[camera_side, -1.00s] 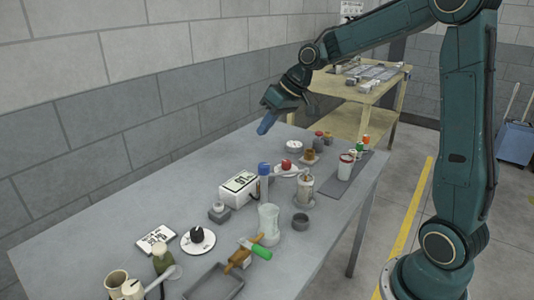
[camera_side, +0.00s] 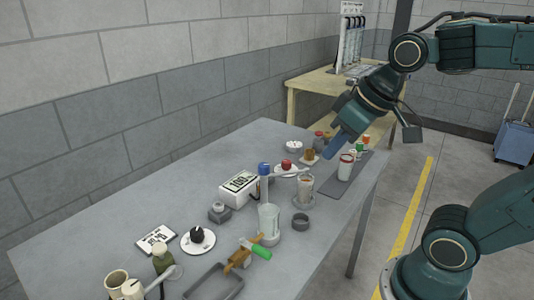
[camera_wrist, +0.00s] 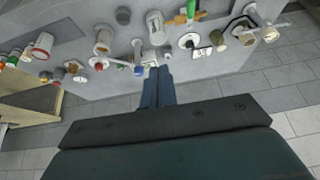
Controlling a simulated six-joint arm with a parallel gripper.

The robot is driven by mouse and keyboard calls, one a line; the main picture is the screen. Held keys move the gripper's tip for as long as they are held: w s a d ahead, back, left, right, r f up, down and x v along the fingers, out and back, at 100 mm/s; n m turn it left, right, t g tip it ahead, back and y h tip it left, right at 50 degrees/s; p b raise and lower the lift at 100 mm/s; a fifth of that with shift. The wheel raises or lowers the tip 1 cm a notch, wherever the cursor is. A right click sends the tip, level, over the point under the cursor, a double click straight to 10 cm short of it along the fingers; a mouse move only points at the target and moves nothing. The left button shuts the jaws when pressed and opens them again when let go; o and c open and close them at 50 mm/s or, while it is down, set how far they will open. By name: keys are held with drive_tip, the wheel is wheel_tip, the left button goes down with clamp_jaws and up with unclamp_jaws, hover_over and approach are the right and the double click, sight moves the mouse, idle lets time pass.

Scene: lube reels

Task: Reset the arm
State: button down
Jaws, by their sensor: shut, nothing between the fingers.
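My gripper (camera_side: 333,150) is in the side view with its blue fingers pointing down and left above the far right part of the grey table. Its fingers (camera_wrist: 159,72) also show in the wrist view, close together with nothing between them. It is apart from the items on the table. A white cup with a red rim (camera_side: 346,167) stands on a dark mat near the gripper in the side view.
The grey table (camera_side: 120,215) carries a white box with a display (camera_side: 239,187), a glass (camera_side: 268,222), a green-handled tool (camera_side: 257,249) and a grey tray (camera_side: 213,284). A wooden bench (camera_side: 312,95) stands behind. The table's far left is clear.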

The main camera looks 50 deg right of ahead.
drive_tip(key=s, duration=0.1)
drive_tip(key=s+f, duration=0.1)
drive_tip(key=s, duration=0.3)
drive_tip(key=shift+s+f, duration=0.2)
drive_tip(key=shift+f, duration=0.05)
drive_tip(key=c, duration=2.1)
unclamp_jaws()
